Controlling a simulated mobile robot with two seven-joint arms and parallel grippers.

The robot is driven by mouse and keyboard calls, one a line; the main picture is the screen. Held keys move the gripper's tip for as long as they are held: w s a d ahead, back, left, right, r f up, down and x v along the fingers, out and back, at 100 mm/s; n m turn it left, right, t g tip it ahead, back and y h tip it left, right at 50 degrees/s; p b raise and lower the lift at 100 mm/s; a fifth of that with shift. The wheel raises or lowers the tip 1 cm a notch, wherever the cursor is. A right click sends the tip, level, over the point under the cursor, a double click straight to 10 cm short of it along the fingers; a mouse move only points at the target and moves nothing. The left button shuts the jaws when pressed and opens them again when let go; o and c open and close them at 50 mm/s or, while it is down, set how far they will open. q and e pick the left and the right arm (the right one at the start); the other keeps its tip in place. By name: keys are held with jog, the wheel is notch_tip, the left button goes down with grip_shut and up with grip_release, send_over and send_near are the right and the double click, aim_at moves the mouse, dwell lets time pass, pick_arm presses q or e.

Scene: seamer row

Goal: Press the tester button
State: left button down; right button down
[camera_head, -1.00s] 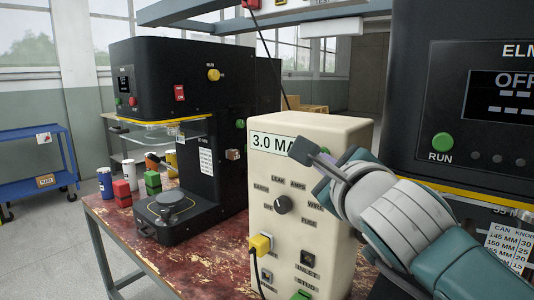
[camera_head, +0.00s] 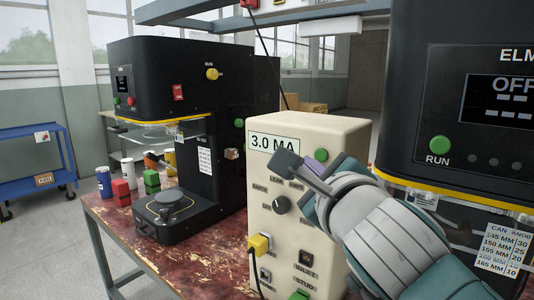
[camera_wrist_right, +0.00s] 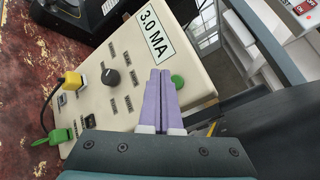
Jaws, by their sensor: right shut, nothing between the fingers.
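The tester is a cream box (camera_head: 325,130) with a display reading 3.0 MA, standing on the red worn bench. A green round button (camera_head: 321,155) sits on its front face near the upper right; it also shows in the right wrist view (camera_wrist_right: 178,82). My right gripper (camera_head: 312,168) is shut and empty in front of the tester's face. In the right wrist view its purple fingers (camera_wrist_right: 160,75) lie together, with their tips just beside the green button. Whether they touch the face cannot be told. My left gripper is not in view.
A yellow plug (camera_head: 260,244), a black knob (camera_head: 281,205) and a green clip (camera_head: 299,295) are on the tester's face. A black seamer (camera_head: 180,90) stands to the left, another (camera_head: 440,60) to the right.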

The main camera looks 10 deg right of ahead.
jog(key=s+a, duration=0.2)
jog(key=shift+s+a, duration=0.1)
jog(key=shift+a, duration=0.3)
jog(key=shift+r, duration=0.15)
